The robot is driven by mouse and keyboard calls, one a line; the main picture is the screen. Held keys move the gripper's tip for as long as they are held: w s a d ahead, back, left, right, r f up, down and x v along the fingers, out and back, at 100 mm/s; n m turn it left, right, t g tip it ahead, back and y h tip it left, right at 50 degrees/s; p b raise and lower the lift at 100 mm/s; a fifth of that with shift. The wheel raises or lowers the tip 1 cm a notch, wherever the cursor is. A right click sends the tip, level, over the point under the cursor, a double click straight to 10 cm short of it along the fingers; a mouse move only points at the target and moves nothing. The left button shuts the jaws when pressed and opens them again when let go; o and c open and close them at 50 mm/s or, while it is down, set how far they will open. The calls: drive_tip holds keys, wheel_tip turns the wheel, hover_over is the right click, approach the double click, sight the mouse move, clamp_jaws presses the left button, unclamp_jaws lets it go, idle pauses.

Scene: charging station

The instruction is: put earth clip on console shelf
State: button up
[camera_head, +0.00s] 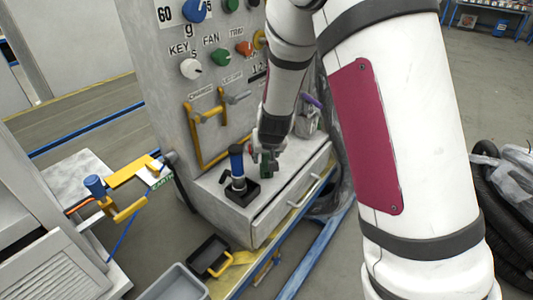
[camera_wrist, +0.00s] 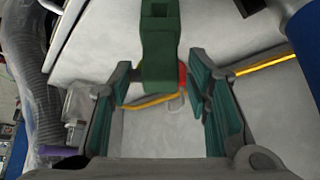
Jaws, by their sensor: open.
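A dark green piece with a square opening, which looks like the earth clip (camera_wrist: 160,45), stands between and just beyond my fingers in the wrist view. A red part shows by its lower end. In the head view it is a small green patch (camera_head: 269,168) at the fingertips. My gripper (camera_head: 264,158) is low over the console shelf (camera_head: 286,178), the grey top above a drawer. Its teal-padded fingers (camera_wrist: 160,78) are spread, with gaps visible beside the green piece. I cannot tell whether the piece rests fully on the shelf.
A blue-handled tool (camera_head: 237,163) stands in a black holder (camera_head: 240,192) left of my gripper. The console panel (camera_head: 165,60) with knobs and yellow handles rises behind. A yellow clamp (camera_head: 130,172) by an EARTH label is at left. A black tray (camera_head: 207,256) and grey bin (camera_head: 175,284) sit below.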

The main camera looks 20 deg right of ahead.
drive_tip(key=s+a+r+n+g+y+p, duration=0.1)
drive_tip(key=s+r+y+p, duration=0.1)
drive_tip(key=s+r, duration=0.95)
drive_tip(key=s+a+r+g+y+p, duration=0.1)
drive_tip(key=s+a+r+p, duration=0.15)
drive_tip(key=s+r, duration=0.85)
drive_tip(key=s+d+r+g+h, duration=0.1)
drive_tip(key=s, duration=0.8)
drive_tip(key=s+d+r+g+h, duration=0.1)
drive_tip(key=s+d, duration=0.1)
drive_tip(key=s, duration=0.8)
drive_tip(key=shift+d+n, duration=0.3)
drive_tip(key=shift+n, duration=0.1)
drive_tip(key=shift+r+p, duration=0.15)
drive_tip(key=shift+p, duration=0.15)
wheel_tip(320, 180, up, 9)
drive_tip(key=t+p, duration=0.1)
drive_tip(key=p, duration=0.6)
drive_tip(key=shift+t, duration=0.3)
drive_tip(key=shift+w+d, duration=0.1)
